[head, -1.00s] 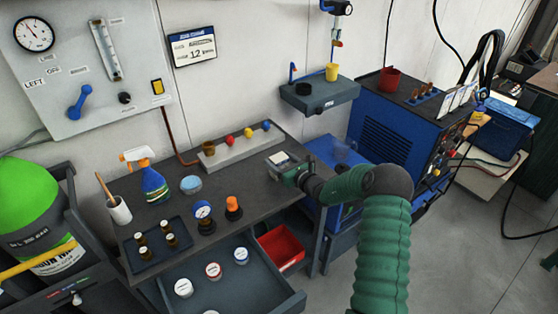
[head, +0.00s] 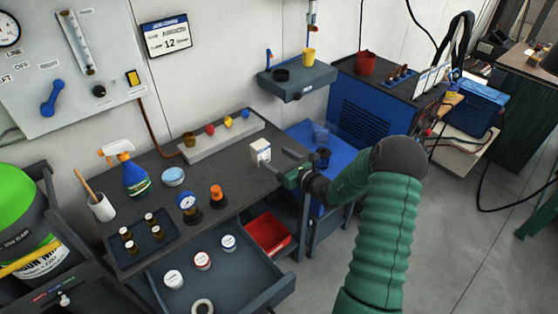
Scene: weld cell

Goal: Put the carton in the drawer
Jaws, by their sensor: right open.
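The carton (head: 260,149) is a small white box standing upright near the right end of the dark workbench top. My right gripper (head: 281,163) is open, close to the carton on its right and near side, with its fingers pointing toward it. I cannot tell whether the fingers touch the carton. The drawer (head: 236,277) is pulled open below the bench top. My left gripper is not in view.
On the bench are a spray bottle (head: 132,174), a blue gauge (head: 187,202), an orange-topped item (head: 217,195), a small tray of bottles (head: 140,244) and a rack (head: 221,135) with coloured knobs. A wall shelf (head: 297,83) hangs above. The drawer's right front is clear.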

